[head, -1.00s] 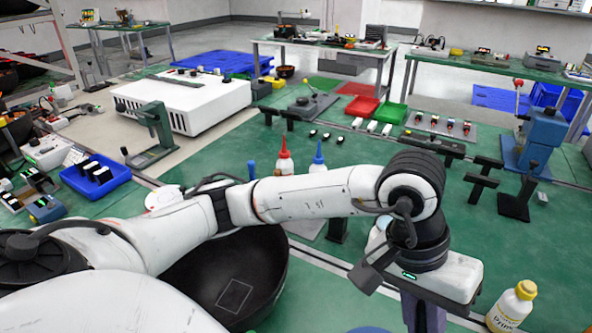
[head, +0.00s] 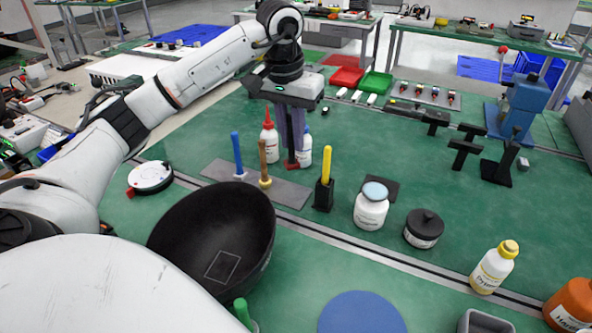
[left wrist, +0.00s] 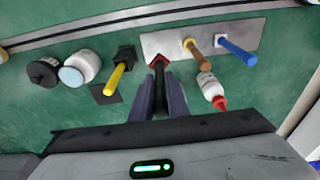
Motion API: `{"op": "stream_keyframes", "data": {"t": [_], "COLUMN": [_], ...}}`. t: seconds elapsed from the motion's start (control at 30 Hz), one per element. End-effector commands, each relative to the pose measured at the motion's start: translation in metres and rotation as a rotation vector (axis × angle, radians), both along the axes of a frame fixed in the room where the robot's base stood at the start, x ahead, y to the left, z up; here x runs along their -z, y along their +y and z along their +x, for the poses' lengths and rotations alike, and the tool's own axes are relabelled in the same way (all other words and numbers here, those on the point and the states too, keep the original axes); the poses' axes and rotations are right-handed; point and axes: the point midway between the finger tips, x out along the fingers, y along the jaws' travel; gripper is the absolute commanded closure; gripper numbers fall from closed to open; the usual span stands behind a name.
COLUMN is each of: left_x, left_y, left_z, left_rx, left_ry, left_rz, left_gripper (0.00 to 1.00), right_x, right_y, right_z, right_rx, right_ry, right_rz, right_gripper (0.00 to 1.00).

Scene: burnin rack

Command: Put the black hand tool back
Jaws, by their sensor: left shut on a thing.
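My left gripper (head: 292,150) points down, with its purple fingers shut on the black hand tool, mostly hidden between them. The tool's red collar (head: 291,164) shows below the fingertips, and also in the left wrist view (left wrist: 158,60). A grey plate (head: 288,192) bears a blue-handled tool (head: 237,155) and a brown-handled tool (head: 263,162), both upright. In the left wrist view, the red collar overlaps the plate's left end (left wrist: 152,43). I cannot tell whether the held tool touches the plate. My right gripper is out of view.
Red-capped (head: 269,140) and blue-capped (head: 304,150) bottles stand close by the gripper. A yellow-handled tool (head: 325,165) stands in a black block, beside a white jar (head: 371,208) and a black jar (head: 423,230). A large black bowl (head: 215,235) is in front of the plate.

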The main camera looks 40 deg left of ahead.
Motion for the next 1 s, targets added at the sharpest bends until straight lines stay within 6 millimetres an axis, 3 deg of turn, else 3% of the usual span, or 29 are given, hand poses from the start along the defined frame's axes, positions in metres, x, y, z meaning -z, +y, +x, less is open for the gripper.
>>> {"op": "stream_keyframes", "data": {"t": [0.13, 0.6, 0.97, 1.0], "left_x": [0.03, 0.081, 0.086, 0.085], "left_y": [-0.001, -0.001, -0.001, -0.001], "left_z": [-0.001, 0.0, 0.0, 0.0], "left_rx": [0.001, 0.001, 0.001, 0.001], "left_ry": [0.004, 0.002, 0.0, 0.0], "left_rz": [0.0, 0.0, 0.0, 0.0], "left_gripper": [1.0, 1.0, 1.0, 0.8], "right_x": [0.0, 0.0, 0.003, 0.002], "right_y": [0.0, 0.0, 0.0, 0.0], "right_z": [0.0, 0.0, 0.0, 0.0], "right_rx": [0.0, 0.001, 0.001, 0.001], "right_ry": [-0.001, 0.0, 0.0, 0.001], "right_rz": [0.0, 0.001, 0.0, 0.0], "right_gripper": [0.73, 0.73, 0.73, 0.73]}}
